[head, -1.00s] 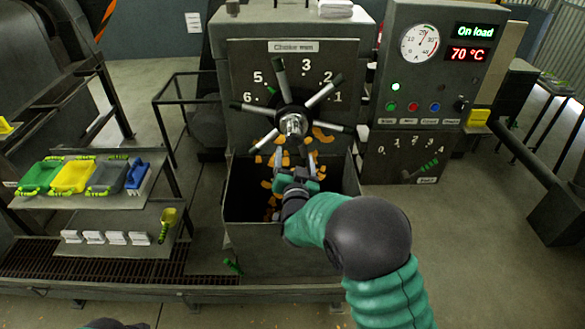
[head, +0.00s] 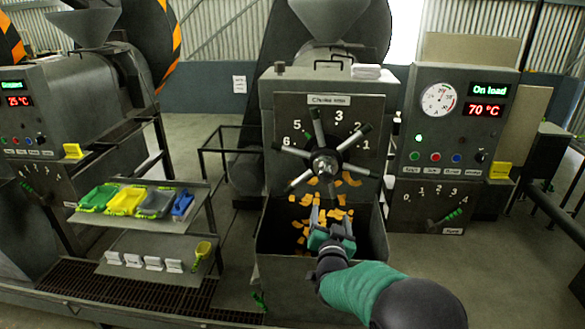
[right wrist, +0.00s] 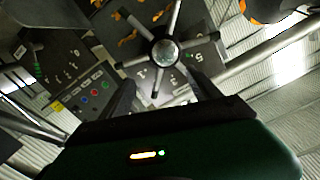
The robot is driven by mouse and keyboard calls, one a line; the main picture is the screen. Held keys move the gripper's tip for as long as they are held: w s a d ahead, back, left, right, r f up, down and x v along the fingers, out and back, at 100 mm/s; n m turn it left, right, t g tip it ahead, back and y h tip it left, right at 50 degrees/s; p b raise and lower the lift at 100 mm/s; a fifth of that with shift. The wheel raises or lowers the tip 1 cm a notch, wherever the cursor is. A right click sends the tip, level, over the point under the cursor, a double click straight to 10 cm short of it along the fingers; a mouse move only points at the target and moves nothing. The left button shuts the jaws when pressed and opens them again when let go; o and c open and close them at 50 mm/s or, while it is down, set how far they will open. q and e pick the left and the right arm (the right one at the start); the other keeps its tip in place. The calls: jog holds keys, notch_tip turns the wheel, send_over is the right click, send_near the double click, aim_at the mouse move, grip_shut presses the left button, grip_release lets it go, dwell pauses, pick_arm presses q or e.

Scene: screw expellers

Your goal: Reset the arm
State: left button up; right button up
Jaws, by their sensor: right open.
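My right arm comes up from the bottom of the head view. Its gripper (head: 331,220) is open, its two fingers apart and pointing at the machine. It is in front of and below the spoked choke wheel (head: 326,164), over the dark bin (head: 275,245). No object shows between the fingers. In the right wrist view the fingers (right wrist: 160,90) stand apart, with the wheel hub (right wrist: 165,53) in the background between them; I cannot tell the gap from fingers to wheel. My left gripper is not in view.
A control panel (head: 456,127) reading "On load" and 70 °C stands right of the wheel. Orange pieces (head: 322,208) lie in the bin. A second machine (head: 85,85) stands at far left.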

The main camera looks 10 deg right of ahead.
jog(key=s+f+n+g+y+b, duration=0.1)
jog(key=s+f+g, duration=0.3)
jog(key=s, duration=0.8)
jog(key=s+a+f+n+g+y+b, duration=0.1)
jog(key=s+f+n+g, duration=0.2)
jog(key=s+f, duration=0.6)
jog(key=s+f+n+g+y, duration=0.2)
jog(key=s+f+g, duration=0.4)
jog(key=s, duration=0.9)
jog(key=shift+s+a+f+n+g+b, duration=0.15)
jog(key=shift+a+f+n+g+b, duration=0.2)
jog(key=shift+g, duration=0.25)
jog(key=shift+a+r, duration=0.1)
jog(key=shift+a, duration=0.1)
